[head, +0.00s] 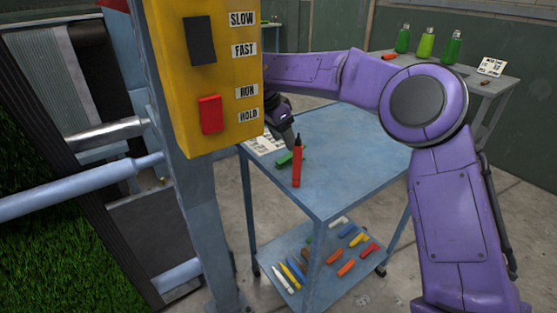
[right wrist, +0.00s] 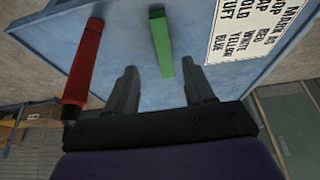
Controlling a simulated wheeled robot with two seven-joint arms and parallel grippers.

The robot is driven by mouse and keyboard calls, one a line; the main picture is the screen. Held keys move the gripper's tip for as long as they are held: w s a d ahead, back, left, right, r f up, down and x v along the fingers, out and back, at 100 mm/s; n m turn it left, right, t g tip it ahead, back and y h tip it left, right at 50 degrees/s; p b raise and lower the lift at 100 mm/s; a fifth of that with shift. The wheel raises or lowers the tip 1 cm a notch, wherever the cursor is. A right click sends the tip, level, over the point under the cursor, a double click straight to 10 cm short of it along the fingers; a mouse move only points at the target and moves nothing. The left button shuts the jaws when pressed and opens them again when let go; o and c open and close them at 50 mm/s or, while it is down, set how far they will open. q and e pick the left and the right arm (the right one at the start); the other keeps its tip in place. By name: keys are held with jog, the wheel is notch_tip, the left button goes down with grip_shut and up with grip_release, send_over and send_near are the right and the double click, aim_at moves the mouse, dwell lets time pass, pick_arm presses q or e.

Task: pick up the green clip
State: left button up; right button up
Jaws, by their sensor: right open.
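The green clip (head: 286,158) lies on the blue cart's top, just left of a red marker (head: 297,165). In the right wrist view the green clip (right wrist: 160,42) points away from me, its near end between the lines of my two fingers. My left gripper is not in view.
A printed card (head: 266,143) lies beyond the clip. The yellow control box (head: 207,75) on its post blocks the left. Several coloured markers lie on the cart's lower shelf (head: 315,282). The top's right side is clear.

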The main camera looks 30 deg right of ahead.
aim_at(290, 155)
jog(key=x, duration=0.7)
jog(key=shift+w+f+b, duration=0.25)
jog(key=shift+w+b, duration=0.05)
jog(key=shift+s, duration=0.1)
jog(key=c, duration=0.9)
